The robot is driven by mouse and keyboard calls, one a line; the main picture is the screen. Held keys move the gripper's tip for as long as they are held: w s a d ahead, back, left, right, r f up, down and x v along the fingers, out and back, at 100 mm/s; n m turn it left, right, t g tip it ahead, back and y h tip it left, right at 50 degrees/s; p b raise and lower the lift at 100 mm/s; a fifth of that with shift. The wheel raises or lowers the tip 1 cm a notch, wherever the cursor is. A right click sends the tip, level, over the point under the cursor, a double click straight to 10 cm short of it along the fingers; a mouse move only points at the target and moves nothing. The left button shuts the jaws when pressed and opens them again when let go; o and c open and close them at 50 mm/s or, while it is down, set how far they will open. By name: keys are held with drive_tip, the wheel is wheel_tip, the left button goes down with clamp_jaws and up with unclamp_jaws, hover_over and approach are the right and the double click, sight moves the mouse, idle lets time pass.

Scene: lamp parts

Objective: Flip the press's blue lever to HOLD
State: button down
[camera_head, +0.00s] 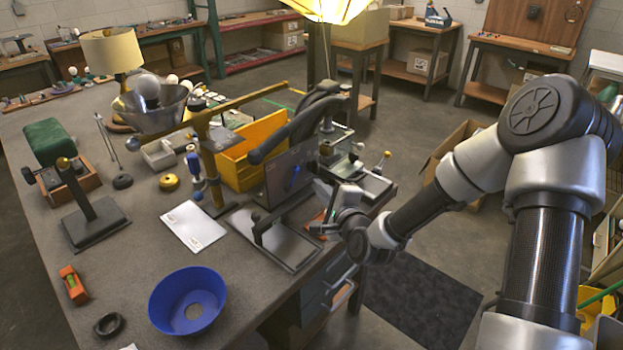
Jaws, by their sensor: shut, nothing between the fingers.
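The press (277,182) stands near the right edge of the workbench, an upright dark grey plate on a flat base with a thick black arm above it. A small blue part (292,177) shows on the plate's face and looks like the lever; its exact position and any HOLD marking are too small to read. My gripper (318,229) is in front of the press, to the right of and below the blue part, and apart from it as far as I can see. It is shut and empty. My arm comes in from the right.
A white card (193,227) and a blue bowl (187,301) lie on the bench (140,255). A yellow bin (246,151) stands behind the press. A small machine (343,150) stands just right of it. The floor beyond the bench's right edge is partly open.

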sight(295, 170)
drive_tip(key=x, duration=0.9)
drive_tip(key=shift+w+a+f, duration=0.15)
drive_tip(key=shift+w, duration=0.1)
drive_tip(key=shift+s+a+f+b, duration=0.1)
drive_tip(key=shift+b, duration=0.5)
drive_tip(key=shift+s+n+b, duration=0.1)
drive_tip(key=shift+n+b, duration=0.3)
drive_tip(key=shift+b, duration=0.05)
drive_tip(key=shift+a, duration=0.1)
drive_tip(key=n+t+b, duration=0.1)
drive_tip(key=b, duration=0.2)
drive_tip(key=s+a+n+b, duration=0.1)
drive_tip(key=b, duration=0.2)
drive_tip(key=s+r+n+t+b, duration=0.1)
drive_tip(key=n+b, duration=0.1)
drive_tip(key=b, duration=0.1)
drive_tip(key=shift+s+a+t+y, duration=0.2)
drive_tip(key=shift+a+t+y, duration=0.1)
drive_tip(key=shift+a+y, duration=0.1)
drive_tip(key=shift+s+a+r+b, duration=0.25)
drive_tip(key=shift+s+a+b, duration=0.25)
drive_tip(key=shift+b, duration=0.35)
drive_tip(key=shift+s+a+b, duration=0.3)
drive_tip(key=shift+s+b, duration=0.25)
drive_tip(key=shift+b, duration=0.15)
drive_tip(key=shift+s+a+f, duration=0.15)
